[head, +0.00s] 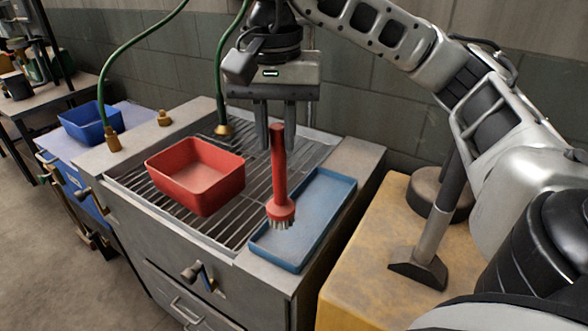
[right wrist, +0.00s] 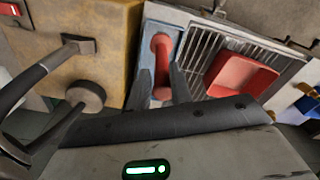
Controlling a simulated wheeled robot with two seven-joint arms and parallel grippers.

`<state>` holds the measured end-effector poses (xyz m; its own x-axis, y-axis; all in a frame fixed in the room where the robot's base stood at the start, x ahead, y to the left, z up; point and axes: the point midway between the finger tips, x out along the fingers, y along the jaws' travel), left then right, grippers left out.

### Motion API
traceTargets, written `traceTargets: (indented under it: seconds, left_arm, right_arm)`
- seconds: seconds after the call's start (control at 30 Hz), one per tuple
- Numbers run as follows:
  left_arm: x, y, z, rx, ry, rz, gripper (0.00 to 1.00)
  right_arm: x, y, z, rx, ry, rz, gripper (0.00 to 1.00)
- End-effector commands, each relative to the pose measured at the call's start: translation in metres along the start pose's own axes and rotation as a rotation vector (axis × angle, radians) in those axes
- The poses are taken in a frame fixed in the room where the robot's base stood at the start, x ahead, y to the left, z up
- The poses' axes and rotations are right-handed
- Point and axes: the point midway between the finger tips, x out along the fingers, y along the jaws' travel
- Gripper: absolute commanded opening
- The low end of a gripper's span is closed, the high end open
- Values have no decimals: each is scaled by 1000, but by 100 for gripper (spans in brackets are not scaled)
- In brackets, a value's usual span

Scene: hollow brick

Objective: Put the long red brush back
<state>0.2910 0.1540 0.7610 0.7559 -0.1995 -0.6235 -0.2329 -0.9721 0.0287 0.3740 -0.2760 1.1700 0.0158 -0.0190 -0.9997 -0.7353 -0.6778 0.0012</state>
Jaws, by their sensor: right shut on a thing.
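The long red brush (head: 280,180) hangs nearly upright, with its bristles down. My right gripper (head: 276,150) is shut on the upper end of its handle. In the right wrist view the brush (right wrist: 161,50) shows between the two fingers of the gripper (right wrist: 160,80). In the head view the bristles appear over the left edge of a shallow blue tray (head: 335,188), beside the metal grate. I cannot tell whether the bristles touch anything. My left gripper is not in view.
A red bin (head: 196,175) stands on the grate (head: 235,225), left of the brush. Green hoses with brass ends (head: 113,142) hang near the sink unit. A blue bin (head: 89,122) is farther left. A yellow block (head: 345,285) stands at the right. The blue tray looks empty.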

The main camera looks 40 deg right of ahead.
Motion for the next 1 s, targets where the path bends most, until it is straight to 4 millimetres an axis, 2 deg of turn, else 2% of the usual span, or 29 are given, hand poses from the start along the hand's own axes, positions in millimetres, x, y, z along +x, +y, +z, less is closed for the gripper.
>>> traceTargets:
  seconds: [0.03,0.2,0.47,0.57,0.73,1.0]
  left_arm:
    - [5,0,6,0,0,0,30]
    - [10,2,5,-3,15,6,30]
    - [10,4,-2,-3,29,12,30]
    - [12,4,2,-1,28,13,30]
    - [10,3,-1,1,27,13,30]
    - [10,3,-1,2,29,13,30]
  right_arm:
    - [15,6,-9,5,-6,5,0]
    - [44,15,-29,2,-3,2,0]
    - [57,21,-41,0,-1,0,0]
    - [67,25,-47,3,-1,2,0]
    - [90,24,-45,0,0,2,0]
    - [93,23,-45,-1,1,-1,0]
